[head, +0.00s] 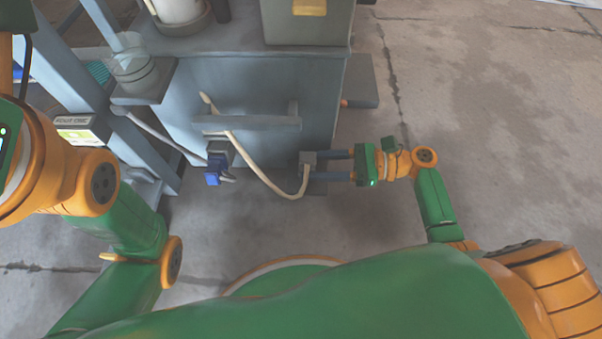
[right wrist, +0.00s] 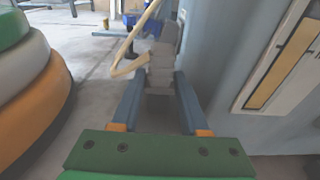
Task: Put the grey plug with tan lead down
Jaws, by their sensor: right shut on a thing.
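The grey plug (head: 308,158) is between the fingers of my right gripper (head: 322,165), low in front of the blue-grey cabinet. In the right wrist view the grey plug (right wrist: 160,66) sits between the two blue-grey fingers of the shut gripper (right wrist: 161,82). The tan lead (head: 247,153) runs from the cabinet's front, over its bar, sags in a loop and rises to the plug. It also shows beside the plug in the right wrist view (right wrist: 131,58). I cannot tell whether the plug touches anything beneath it. My left arm shows at the left, but its gripper is out of view.
A blue plug (head: 214,170) with a grey lead (head: 160,134) is at the cabinet's front, left of the grey plug. The horizontal bar (head: 250,123) sticks out from the cabinet (head: 300,80). A clear cup (head: 133,72) stands on a side shelf. Concrete floor (head: 490,130) is open at right.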

